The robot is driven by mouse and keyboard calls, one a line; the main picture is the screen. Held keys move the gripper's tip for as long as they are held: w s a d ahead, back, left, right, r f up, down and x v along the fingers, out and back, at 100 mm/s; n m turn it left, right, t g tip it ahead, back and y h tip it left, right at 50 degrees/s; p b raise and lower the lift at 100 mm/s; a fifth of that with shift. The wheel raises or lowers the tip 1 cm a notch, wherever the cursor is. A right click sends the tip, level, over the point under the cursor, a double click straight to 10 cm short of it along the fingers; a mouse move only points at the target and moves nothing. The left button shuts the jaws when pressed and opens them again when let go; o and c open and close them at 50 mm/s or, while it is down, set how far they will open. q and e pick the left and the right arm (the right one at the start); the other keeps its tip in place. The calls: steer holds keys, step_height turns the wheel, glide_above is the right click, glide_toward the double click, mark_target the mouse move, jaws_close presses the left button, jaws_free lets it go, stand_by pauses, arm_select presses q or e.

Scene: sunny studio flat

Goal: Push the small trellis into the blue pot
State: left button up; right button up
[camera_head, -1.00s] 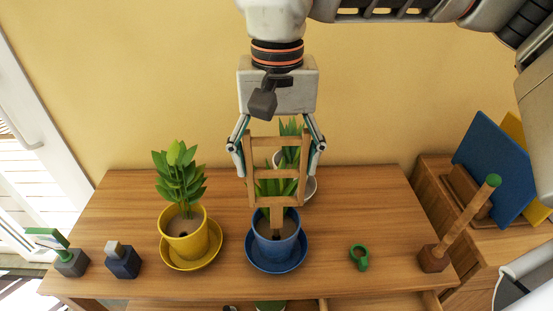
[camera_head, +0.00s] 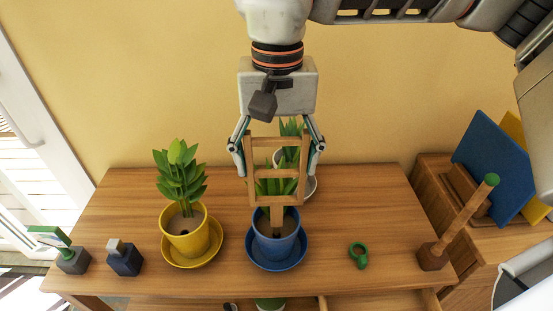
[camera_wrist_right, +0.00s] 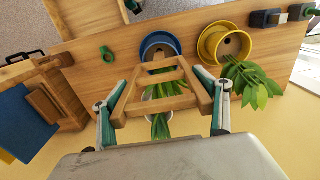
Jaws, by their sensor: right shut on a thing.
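The small wooden trellis (camera_head: 276,201) is a ladder-like frame, upright, gripped by its two sides in my right gripper (camera_head: 277,150). The right wrist view also shows the trellis (camera_wrist_right: 161,89) between my right gripper's fingers (camera_wrist_right: 163,122). Its lower stake overlaps the mouth of the blue pot (camera_head: 276,248) in the head view. I cannot tell how deep the stake tip is in the soil. The blue pot stands upright on a blue saucer (camera_head: 259,265) and also shows in the right wrist view (camera_wrist_right: 159,45). My left gripper is not in view.
A yellow pot with a leafy plant (camera_head: 185,236) stands left of the blue pot. A green ring (camera_head: 358,255) and a wooden stick in a base (camera_head: 460,220) are to the right.

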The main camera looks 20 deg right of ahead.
mark_target(277, 171)
steer(key=shift+f+b, duration=0.4)
steer(key=shift+f, duration=1.65)
stand_by(1.5)
steer(key=shift+s+f, duration=0.1)
steer(key=shift+f, duration=0.4)
stand_by(1.3)
steer(key=o, duration=1.2)
steer(key=shift+r, duration=0.1)
steer(key=shift+o, duration=0.8)
steer(key=shift+r, duration=0.15)
steer(key=shift+r+p, duration=1.45)
steer(key=shift+r, duration=0.05)
steer(key=shift+r+p, duration=1.65)
steer(key=shift+r, duration=0.3)
